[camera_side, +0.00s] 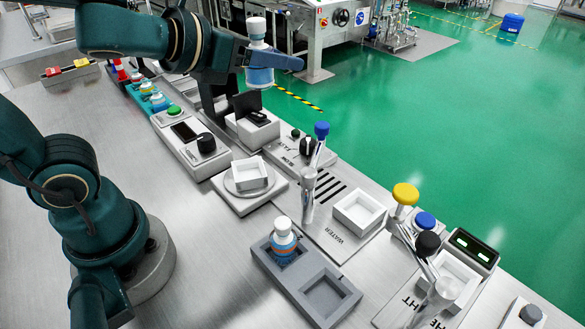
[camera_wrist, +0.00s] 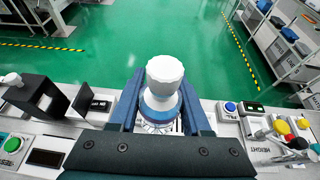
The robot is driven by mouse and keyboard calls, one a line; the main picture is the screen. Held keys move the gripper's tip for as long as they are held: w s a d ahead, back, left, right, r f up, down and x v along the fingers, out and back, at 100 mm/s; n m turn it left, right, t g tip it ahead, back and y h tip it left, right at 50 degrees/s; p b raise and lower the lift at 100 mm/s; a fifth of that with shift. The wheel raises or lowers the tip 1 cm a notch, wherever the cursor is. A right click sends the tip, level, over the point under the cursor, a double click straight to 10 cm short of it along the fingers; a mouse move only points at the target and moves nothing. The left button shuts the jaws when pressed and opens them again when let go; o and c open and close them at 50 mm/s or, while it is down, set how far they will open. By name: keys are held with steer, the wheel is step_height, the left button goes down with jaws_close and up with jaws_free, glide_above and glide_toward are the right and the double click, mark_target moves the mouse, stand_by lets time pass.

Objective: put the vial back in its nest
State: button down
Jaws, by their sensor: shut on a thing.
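A vial with a white ribbed cap (camera_side: 256,27) and a blue body is held upright in my gripper (camera_side: 270,60), high above the bench's back edge. In the wrist view the same vial (camera_wrist: 165,72) stands between the two blue fingers of my gripper (camera_wrist: 160,108), which are shut on it. A grey two-pocket nest block (camera_side: 262,262) lies at the front of the bench. Its left pocket holds another white-capped vial (camera_side: 284,243) with blue and orange bands. Its right pocket (camera_side: 325,297) is empty. The held vial is well apart from the block.
A white square tray (camera_side: 249,173) sits on a round plate. Another white tray (camera_side: 357,208) is by a metal tap (camera_side: 308,190). Colored knobs, including a yellow one (camera_side: 405,194), rise at the right. A black upright piece (camera_side: 247,103) stands near my gripper.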

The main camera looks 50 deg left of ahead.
steer(key=shift+w+a+r+n+y, duration=0.1)
steer(key=shift+r+n+y, duration=0.5)
steer(key=shift+r+y, duration=0.1)
steer(key=n+g+y, duration=0.8)
steer(key=n+y, duration=0.3)
steer(key=n, duration=0.1)
glide_above(246, 160)
step_height(246, 160, down, 11)
steer(key=shift+f, duration=4.85)
steer(key=shift+f+h, duration=0.1)
steer(key=shift+h, duration=0.2)
